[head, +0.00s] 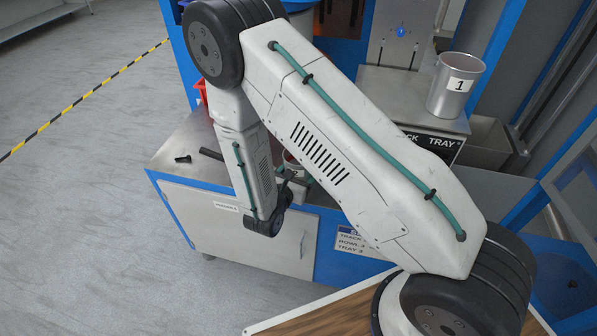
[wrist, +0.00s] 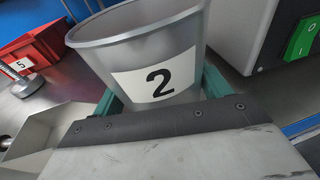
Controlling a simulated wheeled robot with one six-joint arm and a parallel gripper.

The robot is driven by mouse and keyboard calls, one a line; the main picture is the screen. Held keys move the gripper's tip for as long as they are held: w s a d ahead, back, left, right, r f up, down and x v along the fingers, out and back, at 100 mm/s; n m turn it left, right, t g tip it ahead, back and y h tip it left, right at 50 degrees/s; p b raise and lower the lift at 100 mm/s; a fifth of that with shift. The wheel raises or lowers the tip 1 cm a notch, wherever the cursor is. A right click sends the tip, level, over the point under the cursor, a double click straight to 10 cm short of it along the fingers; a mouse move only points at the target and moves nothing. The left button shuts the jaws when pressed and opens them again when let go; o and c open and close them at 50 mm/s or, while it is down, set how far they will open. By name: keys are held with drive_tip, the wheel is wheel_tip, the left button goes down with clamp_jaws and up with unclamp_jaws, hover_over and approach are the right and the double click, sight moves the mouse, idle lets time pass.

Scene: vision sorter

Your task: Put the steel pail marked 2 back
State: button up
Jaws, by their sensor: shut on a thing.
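The steel pail marked 2 (wrist: 140,45) fills the upper middle of the wrist view, with its white number label facing me. My gripper (wrist: 160,100) is shut on the pail, with a green finger on each side of it. In the head view my gripper is mostly hidden behind my own arm, near the blue-edged steel bench. A small part of the pail (head: 293,166) shows there beside my arm. The wrist view does not show clearly whether the pail's base touches anything.
A steel pail marked 1 (head: 456,86) stands on the track tray box (head: 405,98) at the right. A red bin marked 5 (wrist: 30,60) shows in the wrist view. A green switch (wrist: 299,45) is at its right. A dark small part (head: 183,159) lies on the bench (head: 168,152).

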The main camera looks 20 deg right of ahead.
drive_tip(key=shift+f, duration=0.2)
drive_tip(key=o, duration=1.7)
